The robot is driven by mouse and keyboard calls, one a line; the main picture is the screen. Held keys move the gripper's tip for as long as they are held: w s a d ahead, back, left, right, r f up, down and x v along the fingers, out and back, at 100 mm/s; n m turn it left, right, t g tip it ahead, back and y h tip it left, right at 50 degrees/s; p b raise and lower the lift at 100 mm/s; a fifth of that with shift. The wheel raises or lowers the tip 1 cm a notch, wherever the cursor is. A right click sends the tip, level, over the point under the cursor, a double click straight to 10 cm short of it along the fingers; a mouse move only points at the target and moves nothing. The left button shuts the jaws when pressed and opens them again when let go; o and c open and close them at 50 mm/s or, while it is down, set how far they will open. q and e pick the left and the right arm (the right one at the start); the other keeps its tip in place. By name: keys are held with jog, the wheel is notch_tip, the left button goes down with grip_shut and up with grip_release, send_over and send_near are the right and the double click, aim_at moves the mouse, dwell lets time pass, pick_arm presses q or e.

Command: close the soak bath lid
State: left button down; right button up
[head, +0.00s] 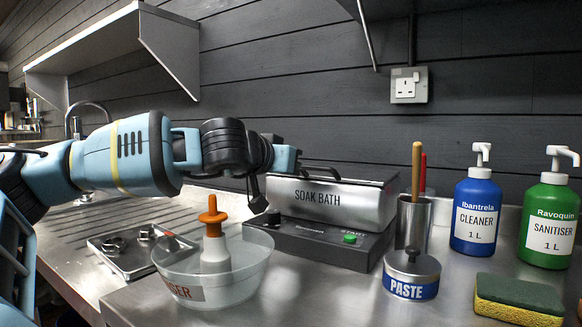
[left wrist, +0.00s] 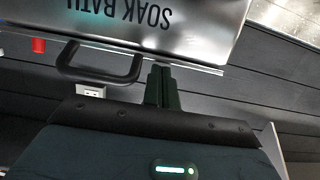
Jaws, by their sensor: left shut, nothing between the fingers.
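The soak bath (head: 330,206) is a steel box with a printed front on a dark base with a green button. Its lid (head: 362,178) looks lowered over the box; I cannot tell whether it sits fully flush. A dark bar handle (head: 320,171) is at the lid; the handle also shows in the left wrist view (left wrist: 100,78). My left gripper (head: 297,160) is at the bath's upper left. In the left wrist view its fingers (left wrist: 161,72) are together and empty, beside the handle and close to the bath's rim. My right gripper is not in view.
A clear bowl (head: 250,275) with an orange-topped white tool stands in front. A paste tin (head: 411,275), a steel cup (head: 413,222), a blue cleaner bottle (head: 475,215), a green sanitiser bottle (head: 549,225) and a sponge (head: 518,300) stand to the right. A shelf (head: 115,40) hangs upper left.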

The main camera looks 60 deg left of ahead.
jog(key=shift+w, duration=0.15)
pick_arm(q)
jog(key=shift+r, duration=0.1)
jog(key=s+d+r+p, duration=0.2)
jog(key=s+d+r, duration=0.2)
jog(key=s+d, duration=0.6)
jog(key=shift+s+d+r, duration=0.3)
jog(key=shift+d+r, duration=0.1)
jog(key=shift+d, duration=0.6)
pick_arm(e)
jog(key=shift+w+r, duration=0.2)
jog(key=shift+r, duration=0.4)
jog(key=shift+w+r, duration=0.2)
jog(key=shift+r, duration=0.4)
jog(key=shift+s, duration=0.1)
